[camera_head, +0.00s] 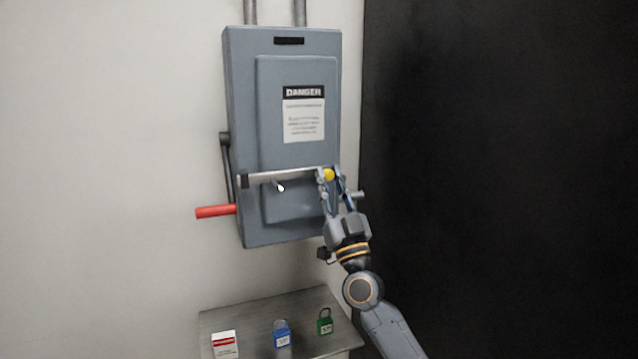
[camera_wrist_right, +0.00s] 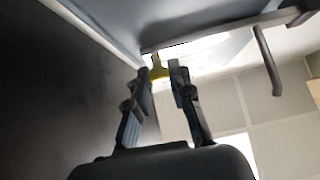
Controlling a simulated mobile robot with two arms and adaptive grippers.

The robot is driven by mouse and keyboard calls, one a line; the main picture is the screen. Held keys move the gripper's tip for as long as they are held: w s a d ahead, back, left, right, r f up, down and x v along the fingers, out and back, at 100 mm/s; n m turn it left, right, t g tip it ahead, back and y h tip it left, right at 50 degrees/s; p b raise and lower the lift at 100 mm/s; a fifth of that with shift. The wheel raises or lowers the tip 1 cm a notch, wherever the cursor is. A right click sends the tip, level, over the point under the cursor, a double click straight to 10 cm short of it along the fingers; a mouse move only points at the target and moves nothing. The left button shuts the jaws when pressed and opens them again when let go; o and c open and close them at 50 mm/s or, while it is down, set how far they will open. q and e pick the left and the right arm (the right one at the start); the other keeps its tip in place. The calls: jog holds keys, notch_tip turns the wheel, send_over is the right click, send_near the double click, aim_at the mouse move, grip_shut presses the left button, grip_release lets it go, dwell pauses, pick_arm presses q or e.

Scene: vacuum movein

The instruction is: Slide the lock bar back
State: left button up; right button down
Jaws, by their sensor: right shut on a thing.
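A grey electrical box (camera_head: 250,100) with a DANGER label hangs on the wall in the head view. The silver lock bar (camera_head: 290,175) runs across the box's lower front, with a yellow knob (camera_head: 328,174) at its right end. My right gripper (camera_head: 331,176) reaches up from the lower right and is shut on the yellow knob. In the right wrist view, the fingers (camera_wrist_right: 162,74) are on either side of the knob (camera_wrist_right: 157,67), with the bar (camera_wrist_right: 220,33) running off to the right. My left gripper is out of view.
A red handle (camera_head: 215,211) sticks out at the box's lower left. Below, a metal shelf (camera_head: 255,309) carries a red-and-white tag (camera_head: 224,345), a blue padlock (camera_head: 282,335) and a green padlock (camera_head: 325,324). A dark wall (camera_head: 500,150) fills the right side.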

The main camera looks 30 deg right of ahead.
jog(key=shift+d+h, duration=0.1)
jog(key=shift+h, duration=0.2)
jog(key=c, duration=1.5)
grip_release()
jog(key=shift+c, duration=0.2)
jog(key=o, duration=0.3)
jog(key=shift+d, duration=0.1)
jog(key=shift+o, duration=0.2)
jog(key=shift+s+f, duration=0.1)
jog(key=shift+s, duration=0.05)
jog(key=shift+s+f, duration=0.15)
jog(key=shift+f, duration=0.15)
jog(key=v, duration=1.1)
jog(key=shift+s, duration=0.25)
jog(key=shift+d, duration=0.1)
